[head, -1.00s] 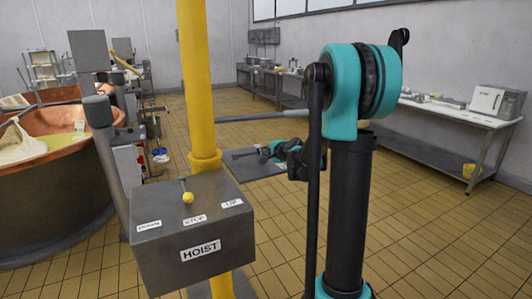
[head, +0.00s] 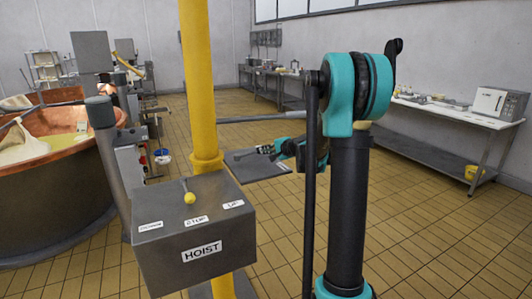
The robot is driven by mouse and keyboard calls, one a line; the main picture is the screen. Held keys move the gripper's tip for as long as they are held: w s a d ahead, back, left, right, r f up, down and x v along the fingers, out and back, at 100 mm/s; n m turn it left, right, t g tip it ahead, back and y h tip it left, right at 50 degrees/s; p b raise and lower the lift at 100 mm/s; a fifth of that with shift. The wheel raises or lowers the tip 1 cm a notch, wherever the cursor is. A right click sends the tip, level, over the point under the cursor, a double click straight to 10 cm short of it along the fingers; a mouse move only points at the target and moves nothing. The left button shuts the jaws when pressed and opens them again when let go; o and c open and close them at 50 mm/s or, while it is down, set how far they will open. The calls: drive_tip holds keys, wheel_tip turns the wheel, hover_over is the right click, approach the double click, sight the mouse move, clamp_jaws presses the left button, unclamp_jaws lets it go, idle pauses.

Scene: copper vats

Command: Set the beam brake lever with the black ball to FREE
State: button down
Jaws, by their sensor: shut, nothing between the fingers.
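I cannot make out a lever with a black ball or a FREE label in the head view. A lever with a yellow ball (head: 190,198) sits on the grey HOIST box (head: 196,265), its ball near the STOP label. My gripper (head: 241,156) is small and dark, beyond the box and right of the yellow post (head: 202,90). It points left and is shut and empty. It appears apart from the post and box. My teal and black arm hides part of the scene on the right.
A grey bar (head: 262,117) runs right from the post, above my gripper. A copper vat (head: 50,215) stands at the left. White-topped tables (head: 450,112) line the right wall. Open tiled floor lies between.

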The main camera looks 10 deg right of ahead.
drive_tip(key=w+n+g+y, duration=0.1)
drive_tip(key=w+a+n+g+y, duration=0.1)
drive_tip(key=w+n, duration=0.1)
drive_tip(key=shift+w+a+g+y, duration=0.1)
drive_tip(key=shift+w+g+y, duration=0.1)
drive_tip(key=shift+g+y, duration=0.15)
drive_tip(key=shift+w+a, duration=0.35)
drive_tip(key=shift+w, duration=0.15)
